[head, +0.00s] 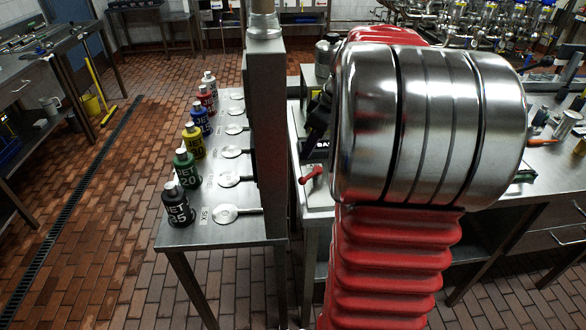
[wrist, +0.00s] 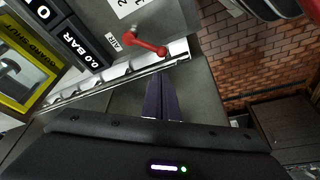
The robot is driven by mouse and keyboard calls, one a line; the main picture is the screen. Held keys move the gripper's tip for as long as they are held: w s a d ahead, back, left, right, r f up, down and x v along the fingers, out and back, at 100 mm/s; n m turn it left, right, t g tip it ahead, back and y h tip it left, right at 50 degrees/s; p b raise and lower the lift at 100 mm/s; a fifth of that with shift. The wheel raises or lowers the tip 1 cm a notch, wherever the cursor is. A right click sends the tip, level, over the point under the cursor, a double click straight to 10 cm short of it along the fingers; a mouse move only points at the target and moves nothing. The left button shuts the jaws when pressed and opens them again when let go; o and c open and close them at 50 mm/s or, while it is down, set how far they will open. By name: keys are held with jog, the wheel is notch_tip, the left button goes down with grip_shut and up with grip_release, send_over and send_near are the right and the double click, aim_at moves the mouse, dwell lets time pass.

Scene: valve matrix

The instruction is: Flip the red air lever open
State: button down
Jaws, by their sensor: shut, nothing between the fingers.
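The red air lever (wrist: 145,43) is on a grey panel in the wrist view, beside a small white label that appears to read AIR. It lies across the panel near its edge, with a thicker round part at each end. The red lever (head: 311,175) also shows in the head view, just left of my red and steel arm. My gripper (wrist: 161,84) shows as two dark fingers pressed together and empty. Its tips point at the panel edge, just below the lever in the wrist view, apart from it as far as I can tell. The gripper is mostly hidden in the head view.
A dark gauge box reading 0.0 BAR (wrist: 70,38) and a yellow-framed panel (wrist: 22,68) lie left of the lever. In the head view, a steel table (head: 190,238) carries several coloured bottles and round-headed handles. A tall grey post (head: 265,130) stands between that table and the lever.

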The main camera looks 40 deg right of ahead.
aim_at(310, 175)
jog(key=x, duration=1)
jog(key=shift+a, duration=0.15)
dwell(0.6)
